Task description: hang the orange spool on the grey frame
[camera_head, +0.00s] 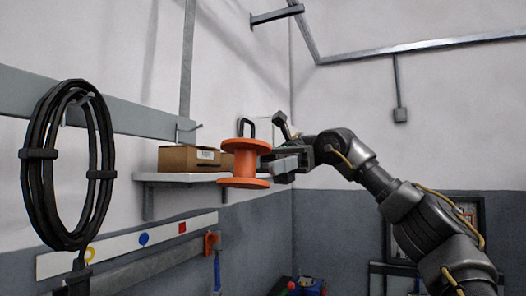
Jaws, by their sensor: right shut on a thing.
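The orange spool (244,164) is upright in the air near the middle of the camera_head view, with a dark loop (247,127) above its top flange. My right gripper (272,163) reaches in from the right and is shut on the spool at its right side; its fingertips are partly hidden by the spool. The grey frame seems to be the grey rail (140,120) along the left wall. A thin peg (190,127) sticks out near the rail's right end, to the left of the spool and apart from it. My left gripper is not in view.
A black cable coil (38,168) hangs in front of the rail at the left. A white shelf (185,177) with cardboard boxes (188,158) is behind and left of the spool. A lower rail (150,263) carries an orange-and-blue tool (212,243). The air between spool and peg looks clear.

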